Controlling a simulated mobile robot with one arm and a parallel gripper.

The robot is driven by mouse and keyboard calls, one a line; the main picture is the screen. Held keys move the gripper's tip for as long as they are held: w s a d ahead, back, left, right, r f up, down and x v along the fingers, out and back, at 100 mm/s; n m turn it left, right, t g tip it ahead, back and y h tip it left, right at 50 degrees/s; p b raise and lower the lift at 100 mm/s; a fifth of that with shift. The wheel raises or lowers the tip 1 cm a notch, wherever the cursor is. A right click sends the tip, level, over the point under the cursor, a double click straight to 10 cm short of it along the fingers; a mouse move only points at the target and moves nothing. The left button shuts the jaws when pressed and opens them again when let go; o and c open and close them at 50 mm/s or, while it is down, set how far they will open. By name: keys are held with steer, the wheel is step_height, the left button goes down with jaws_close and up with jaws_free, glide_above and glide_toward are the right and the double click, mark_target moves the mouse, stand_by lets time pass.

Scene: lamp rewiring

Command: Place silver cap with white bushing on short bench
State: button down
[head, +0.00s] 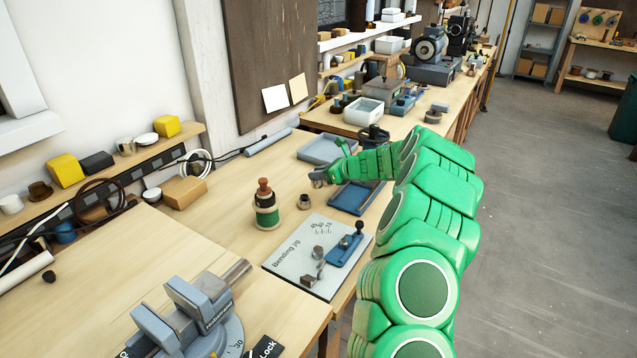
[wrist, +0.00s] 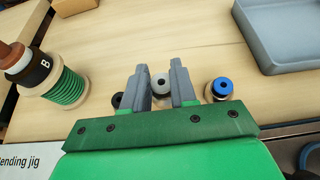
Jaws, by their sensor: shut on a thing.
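My gripper (head: 318,178) reaches in from the right over the wooden bench (head: 232,205) in the head view. In the wrist view its two grey fingers (wrist: 160,88) are shut on a small round silver-grey cap (wrist: 160,80) with a pale top and a dark centre hole. Whether the pale part is the white bushing is hard to tell. The cap's underside is hidden, so I cannot tell whether it touches the bench. A black-topped piece (wrist: 117,101) sits just left of the fingers, and a blue-topped piece (wrist: 221,87) sits to the right.
A spool of green wire (head: 267,216) stands left of the gripper, with a small cap-like piece (head: 304,202) between them. The bending jig (head: 292,262) lies nearer. Blue-grey trays (head: 328,147) lie behind, and a vise (head: 190,318) is at front left. Bare wood shows beyond the fingers.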

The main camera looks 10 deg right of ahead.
mark_target(318, 182)
steer(key=shift+w+f, duration=0.35)
steer(key=shift+f, duration=1.55)
steer(key=shift+f, duration=0.15)
steer(key=c, duration=0.9)
jaws_free()
